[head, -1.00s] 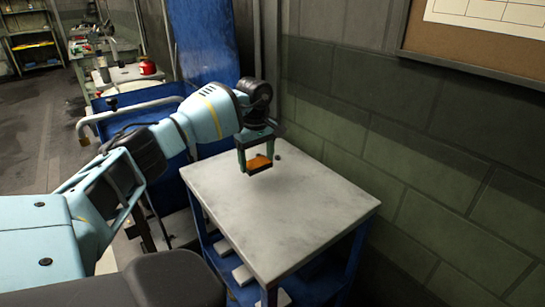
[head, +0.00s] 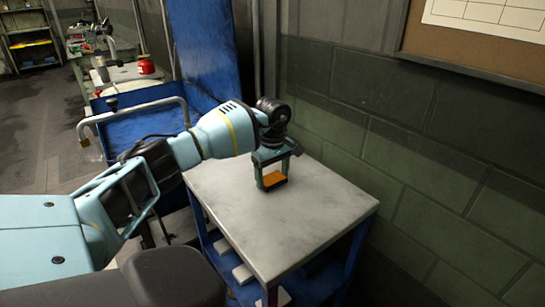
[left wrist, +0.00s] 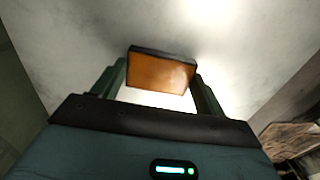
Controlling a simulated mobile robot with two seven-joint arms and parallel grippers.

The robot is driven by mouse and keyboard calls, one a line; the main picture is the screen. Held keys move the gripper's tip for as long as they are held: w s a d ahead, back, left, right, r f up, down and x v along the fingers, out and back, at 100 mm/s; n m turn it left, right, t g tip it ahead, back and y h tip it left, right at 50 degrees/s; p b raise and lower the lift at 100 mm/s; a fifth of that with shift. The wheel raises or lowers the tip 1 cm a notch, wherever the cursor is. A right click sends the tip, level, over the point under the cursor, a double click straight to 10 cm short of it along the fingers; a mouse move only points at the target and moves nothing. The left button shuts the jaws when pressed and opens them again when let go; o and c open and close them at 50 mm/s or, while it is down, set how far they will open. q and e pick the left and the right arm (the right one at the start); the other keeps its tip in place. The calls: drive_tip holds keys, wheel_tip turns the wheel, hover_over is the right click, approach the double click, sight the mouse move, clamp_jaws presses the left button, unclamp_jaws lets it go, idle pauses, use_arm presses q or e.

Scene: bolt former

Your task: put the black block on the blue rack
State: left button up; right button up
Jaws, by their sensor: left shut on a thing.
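My left gripper (head: 272,178) is shut on a block (head: 273,181) with black edges and an orange face. In the left wrist view the block (left wrist: 160,70) sits between the two fingers, its orange face toward the camera and its black edge on the far side. The gripper points down over the pale grey top (head: 240,225) of the blue rack (head: 355,250), toward the back of that top. The block is low over the surface; I cannot tell whether it touches. My right gripper is not in view.
The rest of the rack's top is clear. A green block wall (head: 420,195) runs close behind and to the right. A blue cart (head: 150,115) with a pale handle stands at the left behind my arm. A red can (head: 146,66) stands on a far bench.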

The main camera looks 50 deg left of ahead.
sight(273, 179)
use_arm(q)
drive_tip(key=o, duration=1.4)
wheel_tip(273, 179, up, 12)
drive_tip(key=shift+r, duration=0.1)
idle(0.3)
